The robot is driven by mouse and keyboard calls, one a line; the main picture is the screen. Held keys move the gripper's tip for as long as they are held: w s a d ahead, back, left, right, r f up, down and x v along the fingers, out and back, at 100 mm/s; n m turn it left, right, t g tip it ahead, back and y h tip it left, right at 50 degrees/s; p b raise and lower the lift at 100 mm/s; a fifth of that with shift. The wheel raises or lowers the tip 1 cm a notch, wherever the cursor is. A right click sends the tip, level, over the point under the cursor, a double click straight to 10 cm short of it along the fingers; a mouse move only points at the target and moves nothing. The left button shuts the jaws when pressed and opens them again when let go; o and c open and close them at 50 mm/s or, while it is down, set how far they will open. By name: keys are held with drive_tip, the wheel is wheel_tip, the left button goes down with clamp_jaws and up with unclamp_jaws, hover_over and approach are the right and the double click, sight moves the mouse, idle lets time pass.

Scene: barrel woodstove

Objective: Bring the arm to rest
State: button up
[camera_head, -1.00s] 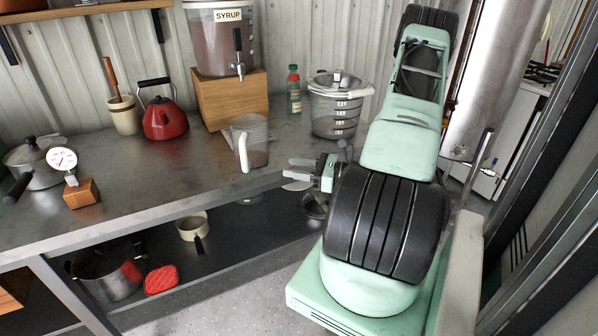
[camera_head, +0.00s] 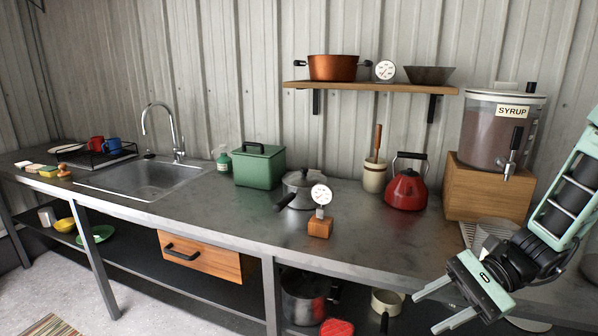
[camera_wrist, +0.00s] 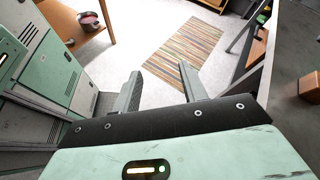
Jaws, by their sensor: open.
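My gripper (camera_head: 440,305) is at the lower right of the head view, in front of the counter's front edge. Its two grey fingers are spread apart and point left, with nothing between them. In the wrist view my gripper (camera_wrist: 165,92) is open, with bare floor and a striped rug (camera_wrist: 188,48) beyond the fingers. My mint-green arm comes in from the right edge of the head view; the rest of it is out of view.
The metal counter (camera_head: 230,225) holds a sink (camera_head: 150,178), a green box (camera_head: 259,167), a grey pot (camera_head: 298,190), a dial on a wooden block (camera_head: 320,228), a red kettle (camera_head: 406,190) and a syrup dispenser (camera_head: 498,130).

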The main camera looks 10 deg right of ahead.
drive_tip(key=s+a+r+n+h, duration=0.2)
drive_tip(key=s+a+n+h, duration=0.4)
drive_tip(key=n, duration=0.5)
drive_tip(key=s+a+r+n+h, duration=0.3)
drive_tip(key=s+a+n+h, duration=0.3)
drive_tip(key=a+n, duration=0.4)
drive_tip(key=shift+s+a+r+n, duration=0.15)
drive_tip(key=shift+s+a+n, duration=0.25)
drive_tip(key=shift+n, duration=0.2)
drive_tip(key=shift+d, duration=0.1)
drive_tip(key=shift+c, duration=0.7)
